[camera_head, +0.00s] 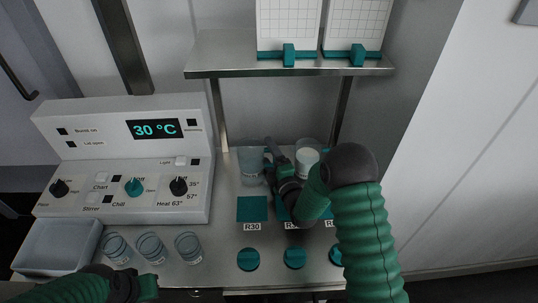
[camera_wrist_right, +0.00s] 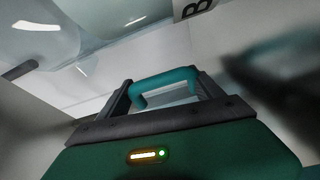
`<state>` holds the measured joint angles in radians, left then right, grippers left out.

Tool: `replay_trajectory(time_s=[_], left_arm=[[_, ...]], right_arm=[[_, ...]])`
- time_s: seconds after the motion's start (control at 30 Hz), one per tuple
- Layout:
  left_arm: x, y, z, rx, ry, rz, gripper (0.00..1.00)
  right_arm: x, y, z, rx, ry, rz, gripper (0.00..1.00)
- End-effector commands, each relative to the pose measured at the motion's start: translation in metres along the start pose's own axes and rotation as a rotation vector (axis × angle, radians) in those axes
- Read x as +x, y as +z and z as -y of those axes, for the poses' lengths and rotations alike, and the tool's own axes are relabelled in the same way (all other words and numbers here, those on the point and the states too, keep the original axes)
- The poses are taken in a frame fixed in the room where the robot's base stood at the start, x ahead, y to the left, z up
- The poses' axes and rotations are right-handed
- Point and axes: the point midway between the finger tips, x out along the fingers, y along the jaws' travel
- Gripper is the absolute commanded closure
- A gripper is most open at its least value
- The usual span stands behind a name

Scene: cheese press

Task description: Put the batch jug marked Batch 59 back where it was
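Two clear jugs stand at the back of the counter: a left one (camera_head: 250,168) and one with white contents (camera_head: 307,157). No batch number is readable on either. My right gripper (camera_head: 270,158) is between them, beside the left jug. In the right wrist view its dark fingers (camera_wrist_right: 165,95) are apart, with a teal handle (camera_wrist_right: 165,85) between or just beyond them; I cannot tell whether they touch it. A white label with a dark letter (camera_wrist_right: 195,8) is cut off at the top. My left gripper (camera_head: 147,287) is low at the front left; its fingers are unclear.
Teal pads, one marked R30 (camera_head: 252,208), and teal round knobs (camera_head: 248,259) lie in front of the jugs. Several glass jars (camera_head: 151,248) stand before the white control box (camera_head: 120,160), beside a pale bin (camera_head: 57,245). A metal shelf (camera_head: 230,62) overhangs the jugs.

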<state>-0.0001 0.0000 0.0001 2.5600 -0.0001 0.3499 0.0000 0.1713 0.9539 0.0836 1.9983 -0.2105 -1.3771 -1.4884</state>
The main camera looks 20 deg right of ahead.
Motion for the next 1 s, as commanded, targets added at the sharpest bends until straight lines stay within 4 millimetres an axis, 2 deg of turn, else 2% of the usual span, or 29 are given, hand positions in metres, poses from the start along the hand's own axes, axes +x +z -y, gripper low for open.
replay_trajectory(time_s=[0.03,0.17,0.57,0.67,0.9,1.0], left_arm=[[0.0,0.0,0.0,0.0,0.0,0.0,1.0],[0.0,0.0,0.0,0.0,0.0,0.0,1.0],[-0.002,0.0,0.0,0.0,0.0,0.0,1.0],[-0.003,-0.001,0.0,0.0,0.0,0.0,1.0],[-0.007,-0.002,0.0,0.0,0.0,0.0,1.0],[-0.007,-0.002,0.0,0.0,0.0,0.0,1.0]], right_arm=[[0.0,0.0,0.0,0.0,0.0,0.0,0.18],[0.0,0.001,0.0,0.0,-0.001,0.0,0.03],[-0.003,0.0,-0.001,0.001,-0.001,0.0,0.03],[-0.018,0.0,-0.001,0.0,-0.003,0.0,0.03],[-0.08,0.001,-0.001,0.001,-0.004,0.001,0.03],[-0.101,0.0,0.0,0.001,-0.004,0.001,0.03]])
